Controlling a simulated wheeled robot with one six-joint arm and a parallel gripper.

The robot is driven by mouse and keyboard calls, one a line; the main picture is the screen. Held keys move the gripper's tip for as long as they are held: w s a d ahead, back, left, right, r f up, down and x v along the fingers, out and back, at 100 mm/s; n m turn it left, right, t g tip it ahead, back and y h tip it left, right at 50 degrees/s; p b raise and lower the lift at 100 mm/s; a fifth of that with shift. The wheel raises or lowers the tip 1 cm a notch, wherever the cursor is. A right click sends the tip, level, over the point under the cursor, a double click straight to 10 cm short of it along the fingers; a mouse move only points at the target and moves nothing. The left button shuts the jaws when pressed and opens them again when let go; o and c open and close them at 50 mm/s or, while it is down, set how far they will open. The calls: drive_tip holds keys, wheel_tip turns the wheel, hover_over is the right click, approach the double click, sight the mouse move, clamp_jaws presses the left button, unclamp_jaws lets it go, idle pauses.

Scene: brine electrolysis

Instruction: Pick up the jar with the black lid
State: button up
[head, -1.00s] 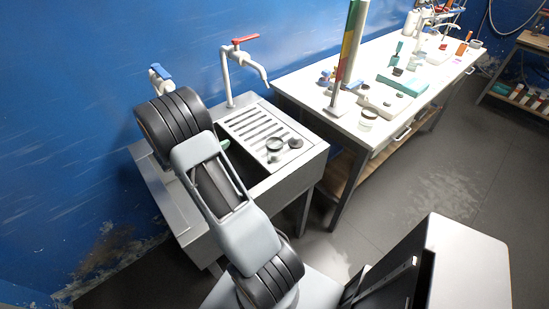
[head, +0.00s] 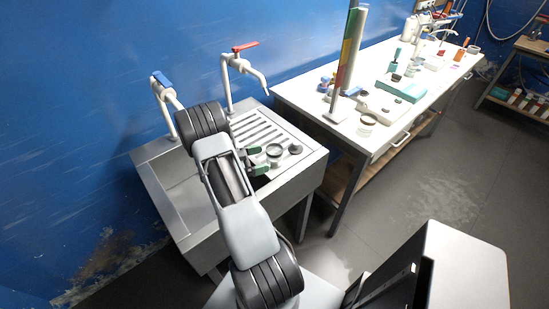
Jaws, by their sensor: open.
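My gripper (head: 262,161) is over the right part of the sink, its green-tipped fingers apart and pointing right. Just beyond the fingertips, a small round container with a dark rim (head: 274,149) stands on the drainboard. A small dark round piece (head: 295,149) sits to its right. Either may be the jar with the black lid or its lid; they are too small to tell. The gripper looks close to the nearer one, but I cannot tell whether they touch.
The steel sink (head: 157,199) has a blue-handled tap (head: 163,92) and a red-handled tap (head: 242,66) behind my arm. The white workbench (head: 312,95) at right holds a tall coloured column (head: 348,50), a clear dish-like vessel (head: 367,122) and a teal tray (head: 402,91).

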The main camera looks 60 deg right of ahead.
sight(267, 156)
drive_tip(key=shift+p+x, duration=0.9)
drive_tip(key=shift+x, duration=1.75)
drive_tip(key=shift+c, duration=0.4)
drive_tip(key=c, duration=1)
